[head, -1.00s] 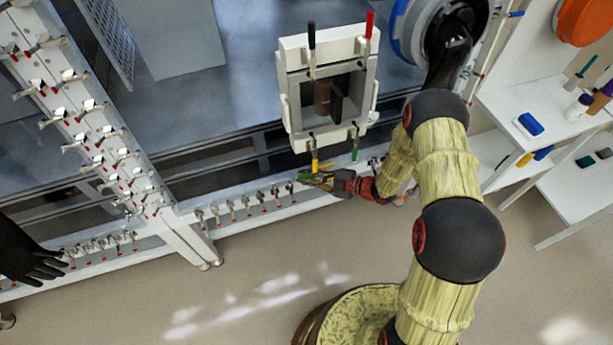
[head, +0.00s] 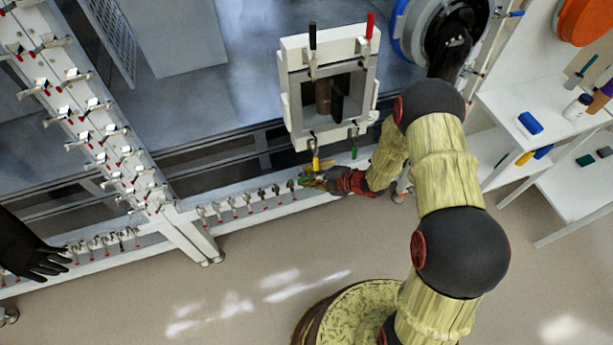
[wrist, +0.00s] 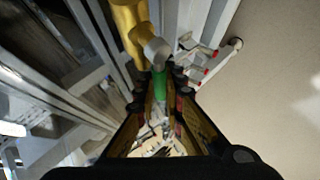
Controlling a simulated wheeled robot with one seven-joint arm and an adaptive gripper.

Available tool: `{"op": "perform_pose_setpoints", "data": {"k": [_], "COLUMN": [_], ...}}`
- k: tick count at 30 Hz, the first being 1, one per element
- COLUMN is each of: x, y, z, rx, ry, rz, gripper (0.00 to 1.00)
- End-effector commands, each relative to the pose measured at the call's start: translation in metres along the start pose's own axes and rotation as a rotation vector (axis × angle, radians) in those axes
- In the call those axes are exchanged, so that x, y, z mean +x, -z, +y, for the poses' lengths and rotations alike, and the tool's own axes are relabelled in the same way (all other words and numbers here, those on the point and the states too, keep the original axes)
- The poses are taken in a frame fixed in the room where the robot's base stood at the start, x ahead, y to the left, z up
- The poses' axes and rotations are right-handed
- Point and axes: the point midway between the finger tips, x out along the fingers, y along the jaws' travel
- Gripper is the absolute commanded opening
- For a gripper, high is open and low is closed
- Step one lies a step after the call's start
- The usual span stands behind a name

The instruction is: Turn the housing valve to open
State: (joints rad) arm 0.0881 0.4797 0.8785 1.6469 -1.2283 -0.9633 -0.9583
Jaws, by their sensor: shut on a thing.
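The housing valve (wrist: 125,22) shows in the wrist view as a yellow pipe with a grey hub (wrist: 157,50) and a green lever handle (wrist: 160,83). The green handle lies between my fingertips, and my gripper (wrist: 161,92) is shut on it. In the head view the yellow part (head: 317,162) hangs just below the white square housing frame (head: 287,78). My gripper (head: 312,181) reaches in from the right there, low by the rail. My fingers partly hide the handle, so its exact angle is hard to tell.
The white lower rail (head: 240,222) carries several small red-tipped clamps. A black glove (head: 35,255) hangs at the left. White shelves (head: 520,150) with small items stand at the right. The floor (head: 250,310) in front is clear.

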Motion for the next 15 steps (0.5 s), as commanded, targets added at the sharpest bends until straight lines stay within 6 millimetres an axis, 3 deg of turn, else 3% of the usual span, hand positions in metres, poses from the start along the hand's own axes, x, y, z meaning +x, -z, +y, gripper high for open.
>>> {"op": "perform_pose_setpoints", "data": {"k": [6,7,15], "x": [0.0001,0.0001,0.0000], "y": [-0.0004,-0.0004,-0.0003], "z": [-0.0024,-0.0024,-0.0015], "rx": [0.003,0.003,0.003], "ry": [0.003,0.003,0.001], "rz": [-0.001,-0.001,0.000], "gripper": [0.00,0.11,0.26]}}
